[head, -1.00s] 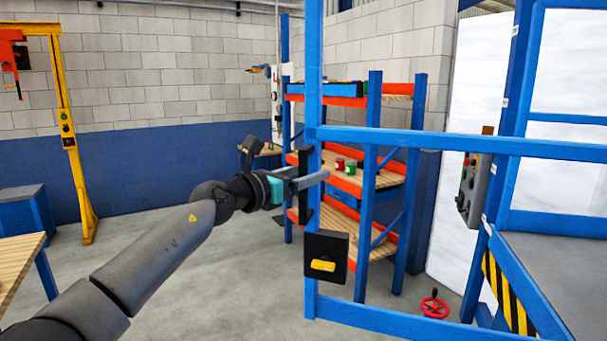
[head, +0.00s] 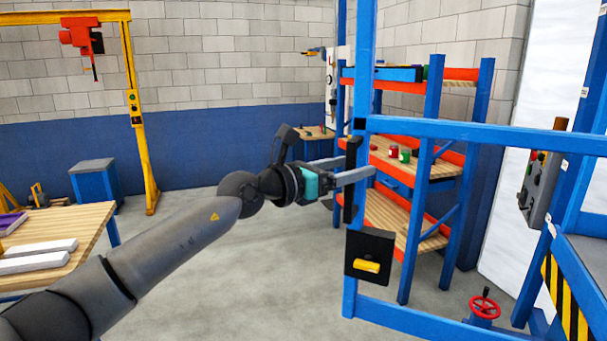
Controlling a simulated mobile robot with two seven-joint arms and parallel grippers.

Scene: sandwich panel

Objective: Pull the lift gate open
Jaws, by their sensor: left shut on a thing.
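The lift gate is a blue frame (head: 450,130) with an upright post at its left end and a horizontal rail running right. A black vertical handle (head: 350,180) is on that post. Below it is a black latch box (head: 369,248) with a yellow knob (head: 367,266). My left gripper (head: 355,172) reaches in from the left, with its grey fingers shut around the handle; the post partly hides the contact. My right gripper is not in view.
Blue and orange shelving (head: 433,170) with cans stands behind the gate. A control box (head: 541,188) and a red handwheel (head: 485,304) are at right. A wooden table (head: 70,228) is at left, near a yellow hoist post (head: 137,120). The grey floor between is open.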

